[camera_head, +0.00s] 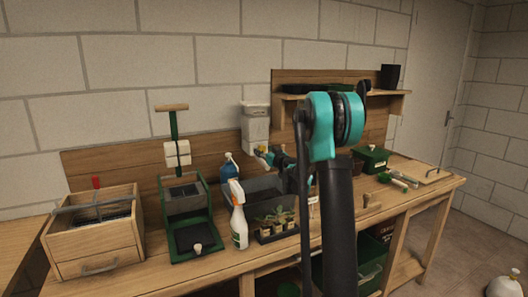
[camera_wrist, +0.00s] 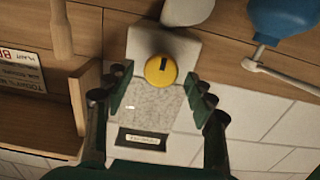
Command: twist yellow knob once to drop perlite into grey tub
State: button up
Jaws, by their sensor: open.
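The round yellow knob (camera_wrist: 160,70), with a dark mark on it, sits on the front of the pale dispenser (camera_wrist: 190,47). The dispenser's clear hopper (camera_wrist: 150,104) holds whitish grains and bears a dark label too blurred to read. My gripper (camera_wrist: 157,79) is open, its green fingers on either side of the knob with gaps visible on both sides. In the head view, the dispenser (camera_head: 255,125) hangs on the back board, and my gripper is small and partly hidden by my arm. A dark grey tub (camera_head: 262,184) stands below it; its inside is mostly hidden.
A spray bottle (camera_head: 238,215) and potted seedlings (camera_head: 275,224) stand in front of the tub. A blue bottle (camera_head: 228,168) is beside it. A green press (camera_head: 184,220) and wooden box (camera_head: 94,232) are at left. A wooden shelf (camera_head: 400,104) is at right.

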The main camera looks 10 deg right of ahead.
jog(key=shift+w, duration=0.2)
jog(key=c, duration=1.1)
jog(key=shift+m, duration=0.4)
jog(key=m, duration=0.3)
jog(key=shift+m, duration=0.4)
jog(key=m, duration=0.4)
jog(key=shift+d, duration=0.1)
jog(key=m, duration=0.5)
jog(key=shift+f, duration=0.15)
jog(key=shift+m, duration=2)
